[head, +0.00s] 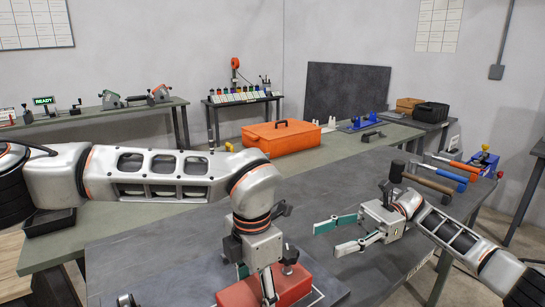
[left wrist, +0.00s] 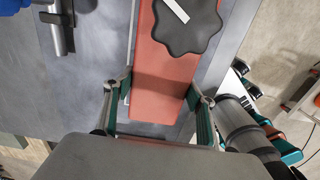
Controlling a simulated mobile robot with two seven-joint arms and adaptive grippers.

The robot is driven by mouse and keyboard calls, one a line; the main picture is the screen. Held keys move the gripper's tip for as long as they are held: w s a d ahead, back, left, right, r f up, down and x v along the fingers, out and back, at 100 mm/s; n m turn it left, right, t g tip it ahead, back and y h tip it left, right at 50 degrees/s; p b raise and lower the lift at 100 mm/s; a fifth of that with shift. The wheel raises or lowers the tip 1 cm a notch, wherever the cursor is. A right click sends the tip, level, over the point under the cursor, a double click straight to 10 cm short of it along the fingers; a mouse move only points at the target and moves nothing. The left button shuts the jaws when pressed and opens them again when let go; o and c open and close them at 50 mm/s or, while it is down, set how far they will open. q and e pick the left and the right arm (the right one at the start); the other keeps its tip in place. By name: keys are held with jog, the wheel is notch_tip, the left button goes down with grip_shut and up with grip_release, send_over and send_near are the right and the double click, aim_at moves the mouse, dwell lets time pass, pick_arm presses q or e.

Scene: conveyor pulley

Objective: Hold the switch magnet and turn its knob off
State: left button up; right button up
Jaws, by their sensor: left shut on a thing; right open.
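The switch magnet is a red block (head: 293,288) on the grey table in front of me; it also fills the middle of the left wrist view (left wrist: 160,75). Its dark lobed knob (left wrist: 188,22) with a white bar on top shows in the left wrist view; in the head view the knob (head: 289,268) is small and partly dark. My left gripper (head: 256,281) points down and is shut on the red block, one finger on each side. My right gripper (head: 325,239) is open and empty, above the table to the right of the magnet, its fingers pointing left.
A mallet (head: 425,178) and blue- and orange-handled tools (head: 440,172) lie behind my right gripper. An orange case (head: 281,138) stands on the green bench beyond. The grey table (head: 180,235) is bare left of the magnet. A metal cylinder (left wrist: 60,30) shows in the left wrist view.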

pick_arm(q)
jog(key=o, duration=1.7)
